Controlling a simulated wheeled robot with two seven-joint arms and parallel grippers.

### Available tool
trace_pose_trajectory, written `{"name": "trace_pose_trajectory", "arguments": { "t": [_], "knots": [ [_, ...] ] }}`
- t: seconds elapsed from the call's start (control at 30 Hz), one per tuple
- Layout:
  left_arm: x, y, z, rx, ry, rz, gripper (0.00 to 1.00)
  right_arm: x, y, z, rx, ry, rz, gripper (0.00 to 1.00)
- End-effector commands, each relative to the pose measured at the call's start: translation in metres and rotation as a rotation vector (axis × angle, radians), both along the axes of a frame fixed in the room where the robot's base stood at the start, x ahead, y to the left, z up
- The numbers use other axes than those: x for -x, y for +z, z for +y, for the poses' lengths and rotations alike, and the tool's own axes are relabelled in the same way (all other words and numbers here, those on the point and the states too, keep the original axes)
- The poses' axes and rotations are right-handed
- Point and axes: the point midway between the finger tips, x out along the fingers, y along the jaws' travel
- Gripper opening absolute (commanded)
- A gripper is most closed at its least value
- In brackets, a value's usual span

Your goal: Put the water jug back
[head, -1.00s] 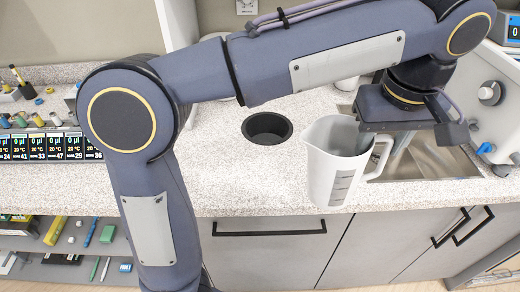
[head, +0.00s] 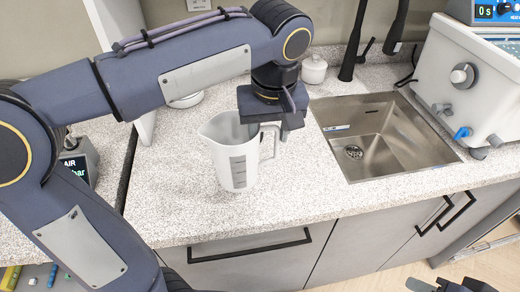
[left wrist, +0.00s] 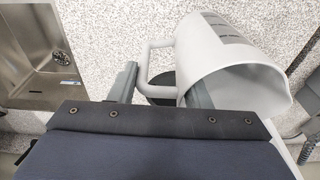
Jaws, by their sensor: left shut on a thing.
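The water jug (head: 224,158) is white, with grey markings on its side and a handle on its right. It looks upright over the counter, left of the sink; I cannot tell whether its base touches. My left gripper (head: 268,130) is shut on the jug at its handle side. The left wrist view shows the jug (left wrist: 222,55) with its mouth towards the camera and the handle between the fingers (left wrist: 162,92). A dark round spot (left wrist: 160,88) shows on the counter below the handle. Part of my right gripper (head: 450,285) shows at the bottom edge; its jaws are unclear.
A steel sink (head: 380,135) is right of the jug, with a white unit (head: 470,85) beyond it. A small white lidded pot (head: 314,70) stands behind. A drawer handle (head: 250,245) sticks out below the counter edge. Speckled counter (head: 165,190) left of the jug is clear.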

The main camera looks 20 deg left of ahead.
Motion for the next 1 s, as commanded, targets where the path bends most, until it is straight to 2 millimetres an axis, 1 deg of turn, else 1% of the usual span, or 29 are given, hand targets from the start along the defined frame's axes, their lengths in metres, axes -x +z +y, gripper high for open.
{"name": "trace_pose_trajectory", "arguments": {
  "t": [0.03, 0.17, 0.27, 0.3, 0.4, 0.47, 0.77, 0.87, 0.9, 1.0],
  "knots": [
    [0.000, -0.006, 0.005, 0.000, 0.002, 0.000, 0.00, 0.000, -0.001, 0.000, 0.000, 0.000, 0.000, 0.36],
    [0.000, -0.012, 0.010, 0.000, 0.000, -0.001, 0.00, 0.000, -0.002, 0.000, 0.000, 0.000, 0.000, 0.36],
    [0.000, -0.022, 0.019, 0.000, 0.003, 0.000, 0.00, 0.000, -0.004, 0.000, 0.000, 0.000, 0.000, 0.36],
    [0.000, -0.029, 0.018, 0.000, 0.000, 0.001, 0.00, 0.000, -0.005, 0.000, 0.000, 0.000, 0.000, 0.36],
    [0.000, -0.044, 0.018, -0.001, 0.000, 0.001, 0.00, 0.000, -0.007, 0.000, 0.000, 0.000, 0.000, 0.36],
    [0.000, -0.049, 0.018, 0.000, 0.000, 0.000, 0.00, 0.000, -0.007, 0.000, 0.000, 0.000, 0.000, 0.36],
    [0.000, -0.051, 0.017, 0.000, 0.000, -0.001, 0.00, 0.000, -0.007, 0.000, 0.000, 0.000, 0.000, 0.36],
    [0.000, -0.054, 0.017, 0.000, 0.000, -0.001, 0.00, 0.000, -0.010, 0.000, 0.000, 0.000, 0.000, 0.36],
    [0.000, -0.054, 0.017, 0.001, 0.000, -0.001, 0.46, 0.000, -0.009, 0.000, 0.000, 0.000, 0.000, 0.36],
    [0.000, -0.054, 0.017, 0.001, 0.000, -0.001, 0.59, 0.000, -0.009, 0.000, 0.000, 0.000, 0.000, 0.36]
  ]
}}
